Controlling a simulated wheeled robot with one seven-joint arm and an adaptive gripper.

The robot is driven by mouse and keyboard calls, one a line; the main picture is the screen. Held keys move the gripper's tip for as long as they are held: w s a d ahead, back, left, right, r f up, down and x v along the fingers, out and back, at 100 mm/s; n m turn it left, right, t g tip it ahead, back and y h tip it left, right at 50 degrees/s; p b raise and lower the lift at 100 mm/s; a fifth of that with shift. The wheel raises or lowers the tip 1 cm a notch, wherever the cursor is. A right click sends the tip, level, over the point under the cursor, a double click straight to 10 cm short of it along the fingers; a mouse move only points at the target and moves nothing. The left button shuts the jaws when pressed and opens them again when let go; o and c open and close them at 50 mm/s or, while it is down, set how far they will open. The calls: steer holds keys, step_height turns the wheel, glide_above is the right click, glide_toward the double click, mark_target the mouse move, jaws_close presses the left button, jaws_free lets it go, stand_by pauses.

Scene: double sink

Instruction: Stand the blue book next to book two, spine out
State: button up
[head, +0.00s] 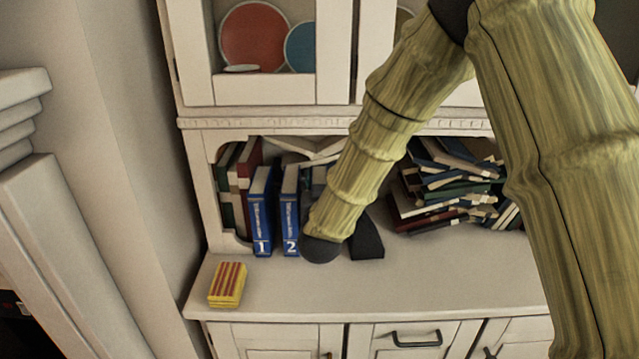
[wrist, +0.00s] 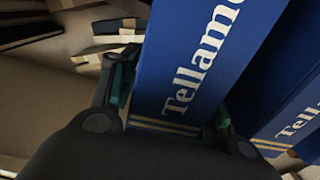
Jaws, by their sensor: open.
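Book two (head: 290,212), blue with a white 2 on its spine, stands upright on the cabinet shelf, spine out, right beside book one (head: 262,212). My gripper (head: 366,240) is just right of book two, low at the shelf front; my arm hides its fingertips and what they surround. In the wrist view my open gripper (wrist: 172,98) has a finger on each side of a blue book (wrist: 205,55) with white spine lettering. I cannot tell whether the fingers touch it. Another blue book (wrist: 288,112), likely book two, stands close beside it, with a narrow gap.
Dark and red books (head: 240,185) stand left of book one. A messy book pile (head: 450,185) fills the shelf's right part. A yellow-and-red striped box (head: 227,285) lies on the counter (head: 400,285) at front left. The counter's middle front is clear.

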steer(key=s+b, duration=0.1)
steer(key=s, duration=1.1)
steer(key=shift+r, duration=0.15)
